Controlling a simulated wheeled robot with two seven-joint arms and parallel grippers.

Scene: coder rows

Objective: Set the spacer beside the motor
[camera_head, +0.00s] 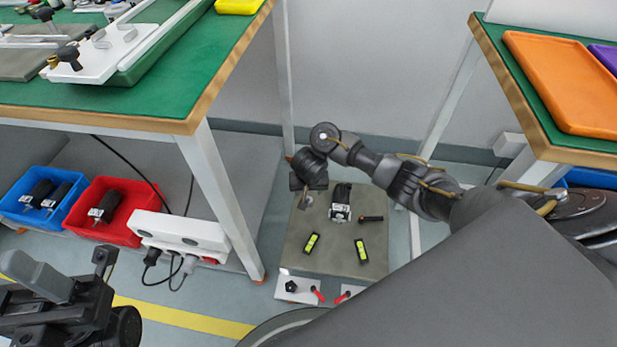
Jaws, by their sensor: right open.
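A motor (341,203) with a black body and a silver front lies on a grey plate (296,247) low between the two benches. A small dark cylinder with an orange-red end (370,218), perhaps the spacer, lies just right of the motor, apart from it. I cannot tell for certain which part is the spacer. My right gripper (305,196) is open above the plate's far left corner, left of the motor, with nothing visible in it. My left gripper (75,285) is at the lower left, away from the plate; its jaws are unclear.
Blue (15,211) and red (123,237) bins hold dark motors. A bench leg (222,205) stands left of the plate.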

